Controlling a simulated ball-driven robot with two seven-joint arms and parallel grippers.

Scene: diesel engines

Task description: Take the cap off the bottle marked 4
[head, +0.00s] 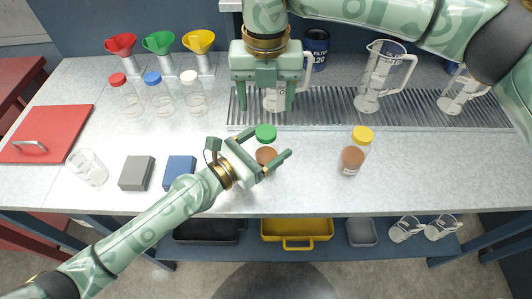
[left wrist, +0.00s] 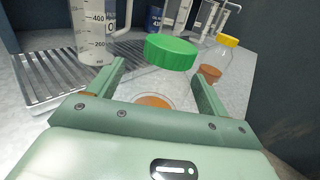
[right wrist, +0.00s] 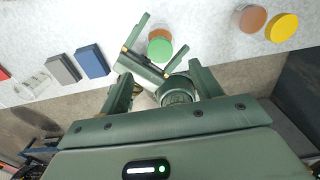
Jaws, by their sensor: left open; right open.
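A clear bottle with a green cap (head: 265,132) and brown contents stands on the bench. Its green cap also shows in the left wrist view (left wrist: 171,53) and the right wrist view (right wrist: 160,50). My left gripper (head: 271,143) is open, with its fingers on either side of this bottle. My right gripper (head: 264,106) is open and empty, pointing down above and behind the green cap. A similar bottle with a yellow cap (head: 362,135) stands to the right. Bottles with red (head: 117,79), blue (head: 152,78) and white (head: 189,77) caps stand back left. I cannot read any number 4.
Measuring jugs (head: 368,105) stand on a grated drain strip (head: 330,110) at the back. The bench is clear between the two brown-filled bottles.

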